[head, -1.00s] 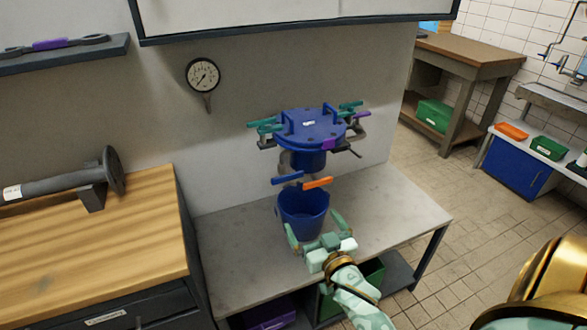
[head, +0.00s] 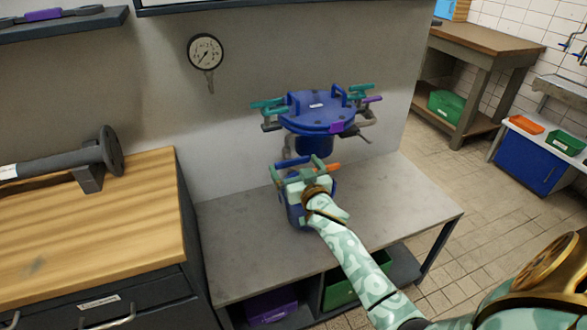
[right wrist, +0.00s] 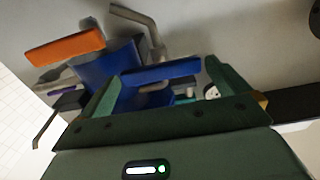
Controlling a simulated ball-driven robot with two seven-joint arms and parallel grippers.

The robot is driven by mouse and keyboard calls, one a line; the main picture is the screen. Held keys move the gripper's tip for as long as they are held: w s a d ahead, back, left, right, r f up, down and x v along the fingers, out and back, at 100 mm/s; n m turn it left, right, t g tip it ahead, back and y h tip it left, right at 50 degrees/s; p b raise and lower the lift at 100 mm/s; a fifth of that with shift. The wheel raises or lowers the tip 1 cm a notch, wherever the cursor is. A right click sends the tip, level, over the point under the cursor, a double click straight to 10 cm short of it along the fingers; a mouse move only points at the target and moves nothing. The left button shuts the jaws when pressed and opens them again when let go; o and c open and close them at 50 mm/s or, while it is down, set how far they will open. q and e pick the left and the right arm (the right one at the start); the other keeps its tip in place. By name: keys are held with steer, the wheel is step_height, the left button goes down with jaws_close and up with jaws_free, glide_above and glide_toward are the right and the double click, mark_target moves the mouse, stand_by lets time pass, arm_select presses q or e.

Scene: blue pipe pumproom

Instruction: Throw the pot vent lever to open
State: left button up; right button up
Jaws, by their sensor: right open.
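The blue pot with its round bolted lid (head: 318,110) stands against the wall above the grey bench. Under it are a blue lever and an orange lever (head: 334,167). I cannot tell by label which one is the vent lever. My right gripper (head: 300,170) is open just in front of them and mostly hides the blue lever in the head view. In the right wrist view, the blue lever (right wrist: 160,72) lies across the space between the fingertips (right wrist: 163,80), with no grip on it. The orange lever (right wrist: 65,48) is outside the fingers, to the left. My left gripper is not in view.
A blue bucket (head: 296,217) stands on the grey bench (head: 375,215) below the levers, partly behind my right gripper. Teal and purple clamp handles ring the lid. A pressure gauge (head: 205,51) is on the wall. A wooden workbench (head: 90,225) stands left.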

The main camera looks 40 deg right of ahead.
steer(key=shift+w+d, duration=0.15)
steer(key=shift+w, duration=0.35)
steer(key=c, duration=0.7)
